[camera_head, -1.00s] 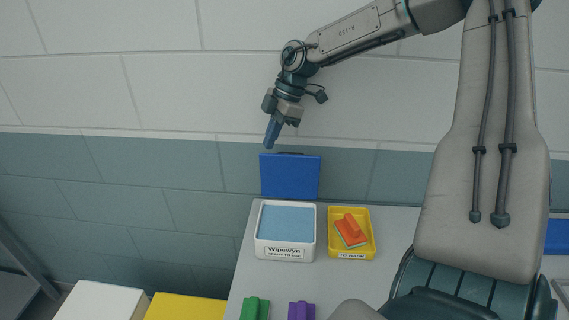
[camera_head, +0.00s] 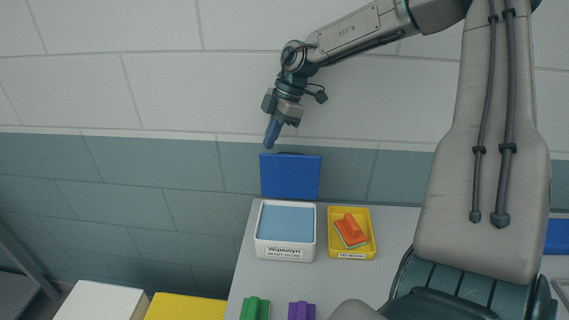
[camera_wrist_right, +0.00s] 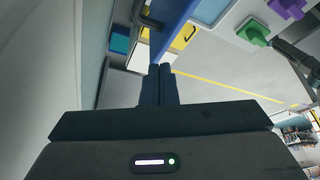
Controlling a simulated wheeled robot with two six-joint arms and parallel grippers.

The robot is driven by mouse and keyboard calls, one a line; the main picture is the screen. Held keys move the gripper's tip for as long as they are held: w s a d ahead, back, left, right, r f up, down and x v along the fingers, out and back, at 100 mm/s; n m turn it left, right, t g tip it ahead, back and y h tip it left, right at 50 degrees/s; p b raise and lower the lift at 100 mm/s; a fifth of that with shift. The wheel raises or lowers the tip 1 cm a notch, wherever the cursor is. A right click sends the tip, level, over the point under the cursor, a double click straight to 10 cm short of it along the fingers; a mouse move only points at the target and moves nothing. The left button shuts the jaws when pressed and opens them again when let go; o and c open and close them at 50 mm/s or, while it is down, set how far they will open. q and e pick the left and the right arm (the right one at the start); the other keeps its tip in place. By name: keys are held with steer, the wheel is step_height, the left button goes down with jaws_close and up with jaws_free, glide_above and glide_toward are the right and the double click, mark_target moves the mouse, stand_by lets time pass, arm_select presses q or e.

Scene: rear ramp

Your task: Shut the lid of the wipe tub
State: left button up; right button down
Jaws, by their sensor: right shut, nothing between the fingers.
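The wipe tub (camera_head: 286,252) is a white box labelled "Wipewyn" on the grey table in the head view, with light blue wipes (camera_head: 286,220) showing inside. Its blue lid (camera_head: 290,177) stands open and upright at the tub's back edge. My right gripper (camera_head: 269,146) is shut and empty, pointing down, just above and a little left of the lid's top edge. It looks apart from the lid, though the depth gap is hard to judge. In the right wrist view my shut fingers (camera_wrist_right: 158,72) show with nothing between them.
A yellow tray (camera_head: 366,252) with an orange-handled scrubber (camera_head: 350,230) sits right of the tub. A green block (camera_head: 254,309) and a purple block (camera_head: 301,311) lie in front on the table (camera_head: 279,279). A tiled wall (camera_head: 190,95) stands behind; white and yellow boxes are lower left.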

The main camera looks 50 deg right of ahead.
steer(key=shift+f+b, duration=0.6)
steer(key=shift+f, duration=0.15)
steer(key=shift+s+a, duration=0.2)
stand_by(0.4)
steer(key=shift+s+a+f+b, duration=0.2)
steer(key=shift+s+a+b, duration=0.1)
steer(key=shift+s+a, duration=0.3)
steer(key=shift+s+a+f+b, duration=0.15)
steer(key=shift+s+a+b, duration=0.15)
steer(key=shift+s+a, duration=0.25)
steer(key=shift+s+a+f+b, duration=0.15)
steer(key=shift+s+a+b, duration=0.15)
steer(key=shift+a, duration=0.2)
steer(key=shift+s+a+f+b, duration=0.15)
steer(key=shift+s+a+b, duration=0.15)
steer(key=shift+a, duration=0.2)
steer(key=shift+w+r, duration=0.1)
steer(key=shift+r, duration=0.1)
step_height(320, 180, up, 7)
steer(key=p, duration=0.3)
steer(key=shift+d+f, duration=0.2)
stand_by(0.6)
